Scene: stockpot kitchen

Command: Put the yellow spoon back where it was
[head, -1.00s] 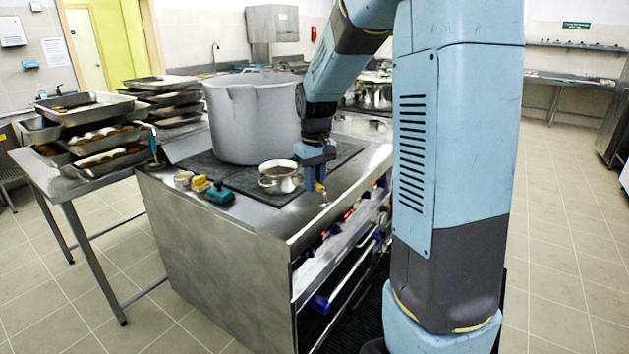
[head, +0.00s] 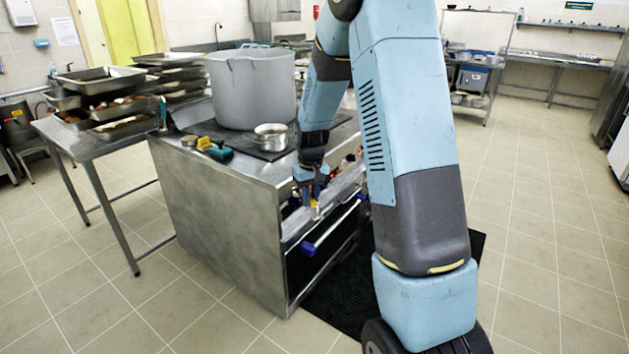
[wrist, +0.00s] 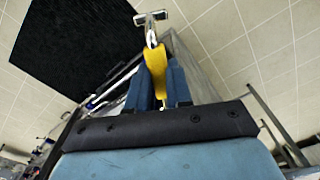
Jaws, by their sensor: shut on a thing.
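My gripper (head: 311,192) points down in the head view, at the open, right-hand side of the metal stove counter (head: 215,200). In the wrist view its blue fingers (wrist: 158,85) are shut on the yellow handle of the spoon (wrist: 154,62). A metal shaft runs from the handle to a pale crosswise end at the top of that view. In the head view only a small yellow bit (head: 315,204) shows below the fingers. The spoon hangs clear of the counter top, past its edge.
A large grey stockpot (head: 250,90) and a small saucepan (head: 270,137) stand on the counter. A yellow item (head: 204,143) and a teal item (head: 217,152) lie near its left edge. A blue-ended rail (head: 307,247) runs along the open side. A black mat (head: 335,295) lies on the floor.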

